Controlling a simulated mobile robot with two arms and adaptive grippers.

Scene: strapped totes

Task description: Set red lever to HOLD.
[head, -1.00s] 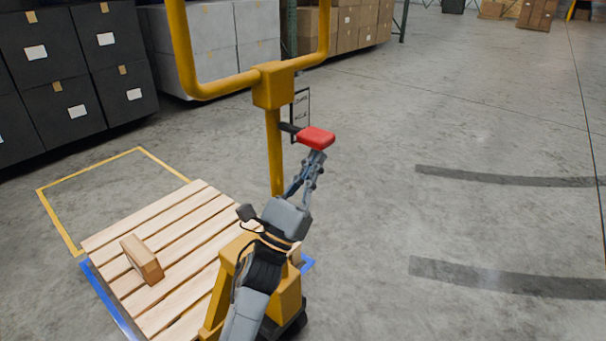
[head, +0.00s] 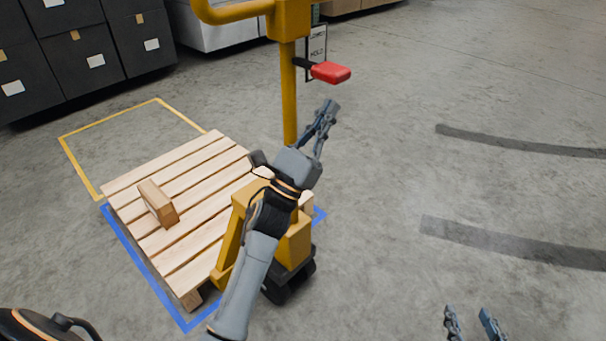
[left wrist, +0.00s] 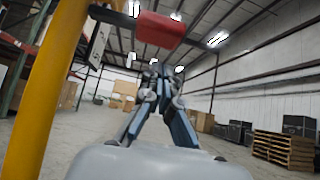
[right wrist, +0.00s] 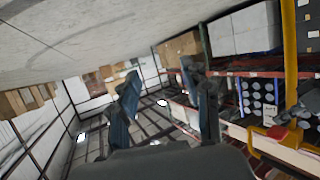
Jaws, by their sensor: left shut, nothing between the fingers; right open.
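The red lever (head: 331,72) sticks out to the right from the yellow mast of a pallet jack, on a dark arm. A label plate (head: 317,45) stands behind it, and the word HOLD shows a little above the lever's height. The lever's setting is hard to tell. My left gripper (head: 329,108) is shut and empty, just below the lever and apart from it. In the left wrist view the lever (left wrist: 160,28) hangs above my left fingers (left wrist: 160,72). My right gripper (head: 468,318) is open and empty, low at the right, far from the lever.
The yellow mast (head: 289,100) stands just left of my left gripper. A wooden pallet (head: 190,255) with a small wooden block (head: 158,203) lies to the left. Dark totes (head: 85,50) are stacked behind. The floor at the right is clear.

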